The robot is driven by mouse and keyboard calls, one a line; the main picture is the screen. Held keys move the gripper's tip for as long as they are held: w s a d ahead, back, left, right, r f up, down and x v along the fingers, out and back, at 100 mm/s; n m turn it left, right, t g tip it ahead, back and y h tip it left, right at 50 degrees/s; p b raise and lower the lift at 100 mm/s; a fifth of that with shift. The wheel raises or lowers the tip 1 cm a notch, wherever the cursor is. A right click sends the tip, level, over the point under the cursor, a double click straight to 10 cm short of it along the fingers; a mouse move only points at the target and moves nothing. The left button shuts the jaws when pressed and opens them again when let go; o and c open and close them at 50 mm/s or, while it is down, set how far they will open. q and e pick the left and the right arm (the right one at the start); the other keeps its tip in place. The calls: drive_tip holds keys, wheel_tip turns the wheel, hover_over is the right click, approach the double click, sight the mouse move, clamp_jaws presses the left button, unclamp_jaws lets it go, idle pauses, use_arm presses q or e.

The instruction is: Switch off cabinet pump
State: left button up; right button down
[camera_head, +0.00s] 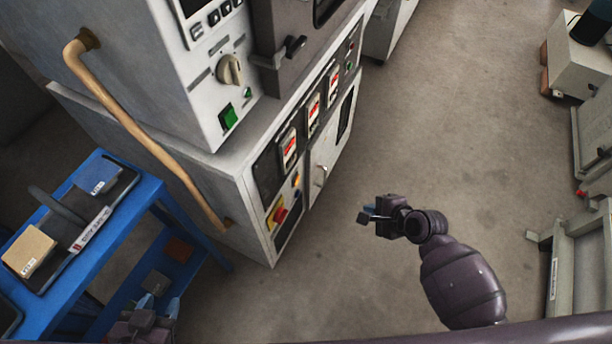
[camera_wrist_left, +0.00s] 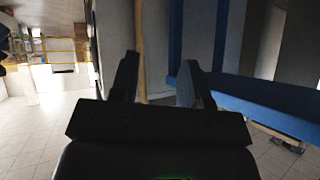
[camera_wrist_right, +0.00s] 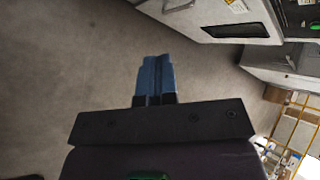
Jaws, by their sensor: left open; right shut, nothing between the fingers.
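The grey cabinet (camera_head: 230,160) stands left of centre in the head view. Its upper panel has a beige knob (camera_head: 229,70) and a lit green rocker switch (camera_head: 228,117). Its lower front has several red-and-white meters, a red-and-yellow rotary switch (camera_head: 277,213) and small lit buttons. I cannot tell which control is the pump's. My right gripper (camera_head: 365,214) is shut and empty, apart from the cabinet front and to its right; its blue fingers (camera_wrist_right: 155,77) meet in the right wrist view. My left gripper (camera_head: 158,304) is low beside the blue table; its fingers (camera_wrist_left: 160,75) are spread and empty.
A blue table (camera_head: 110,235) with a dark tray and a cardboard box (camera_head: 28,250) stands at left. A beige pipe (camera_head: 140,130) runs down the cabinet's side. Grey equipment (camera_head: 575,250) lines the right edge. The floor (camera_head: 440,120) between is clear.

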use_arm(q)
drive_tip(key=f+b, duration=0.3)
drive_tip(key=b, duration=0.1)
drive_tip(key=shift+d+f+m+g, duration=0.1)
drive_tip(key=shift+d+m+g, duration=0.15)
drive_tip(key=shift+m+g, duration=0.05)
use_arm(e)
drive_tip(key=w+a+f+m+g+y, duration=0.2)
drive_tip(key=w+a+m, duration=0.3)
drive_tip(key=w+m, duration=0.3)
drive_tip(key=shift+w+a+f+y, duration=0.25)
drive_tip(key=shift+w+f+y, duration=0.25)
drive_tip(key=shift+w+f, duration=0.4)
drive_tip(key=b, duration=0.6)
approach(298, 179)
drive_tip(key=x, duration=0.7)
drive_tip(key=shift+w+d+f, duration=0.2)
drive_tip(key=shift+d+f, duration=0.05)
drive_tip(key=shift+f, duration=0.1)
use_arm(q)
drive_tip(key=shift+w+d+f+t+h, duration=0.15)
drive_tip(key=shift+w+f+t+h, duration=0.25)
drive_tip(key=shift+t, duration=0.3)
